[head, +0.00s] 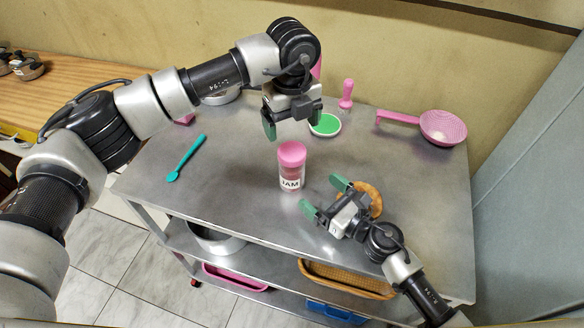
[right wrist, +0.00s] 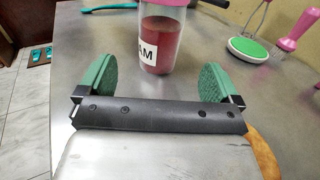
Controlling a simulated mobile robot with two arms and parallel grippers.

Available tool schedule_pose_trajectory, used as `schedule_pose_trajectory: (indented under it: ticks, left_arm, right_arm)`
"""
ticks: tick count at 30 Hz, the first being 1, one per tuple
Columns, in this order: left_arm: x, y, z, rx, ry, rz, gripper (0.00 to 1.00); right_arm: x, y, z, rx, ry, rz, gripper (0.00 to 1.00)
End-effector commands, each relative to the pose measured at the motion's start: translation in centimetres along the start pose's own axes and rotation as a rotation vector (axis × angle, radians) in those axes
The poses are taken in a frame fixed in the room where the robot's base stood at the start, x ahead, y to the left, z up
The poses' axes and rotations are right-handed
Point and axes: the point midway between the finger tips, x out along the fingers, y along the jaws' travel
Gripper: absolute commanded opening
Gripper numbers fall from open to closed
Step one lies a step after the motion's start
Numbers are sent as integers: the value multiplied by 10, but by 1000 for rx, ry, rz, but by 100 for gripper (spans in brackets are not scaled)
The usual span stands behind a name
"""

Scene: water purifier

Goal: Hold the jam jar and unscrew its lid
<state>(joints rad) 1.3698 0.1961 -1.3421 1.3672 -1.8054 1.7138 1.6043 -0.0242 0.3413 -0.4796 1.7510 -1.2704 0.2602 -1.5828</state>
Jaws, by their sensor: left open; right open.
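The jam jar (head: 290,174) stands upright on the metal table, with a white JAM label and dark red contents. Its pink lid (head: 292,153) is on top. In the right wrist view the jar (right wrist: 160,45) stands just beyond my fingers, and most of its lid is cut off by the top edge. My left gripper (head: 287,123) is open, above and behind the jar, pointing down. My right gripper (head: 323,195) is open and low over the table, to the right of the jar, with its green fingers pointing toward it. Neither gripper appears to touch the jar.
The metal table (head: 225,180) is clear left of the jar. A teal spoon (head: 187,157) lies at left. A green-topped round item (head: 325,125), a pink-handled tool (head: 347,95) and a pink strainer (head: 441,128) are behind. A brown ring-shaped item (head: 375,200) lies beside my right gripper.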

Motion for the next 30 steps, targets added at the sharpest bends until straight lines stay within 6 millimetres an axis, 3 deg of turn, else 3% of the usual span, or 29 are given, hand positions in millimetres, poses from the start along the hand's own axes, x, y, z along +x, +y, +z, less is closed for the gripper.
schedule_pose_trajectory:
  ticks: [9,15,28,30]
  left_arm:
    - [0,0,0,1,1,-1,87]
    - [0,0,0,1,1,-2,87]
    - [0,0,0,1,1,-2,87]
    - [0,0,0,1,1,-2,87]
  right_arm:
    - [63,0,2,0,-3,-1,94]
    - [89,-1,1,1,-2,-2,94]
    - [99,0,1,0,-1,-1,94]
    - [99,0,1,1,-1,-1,87]
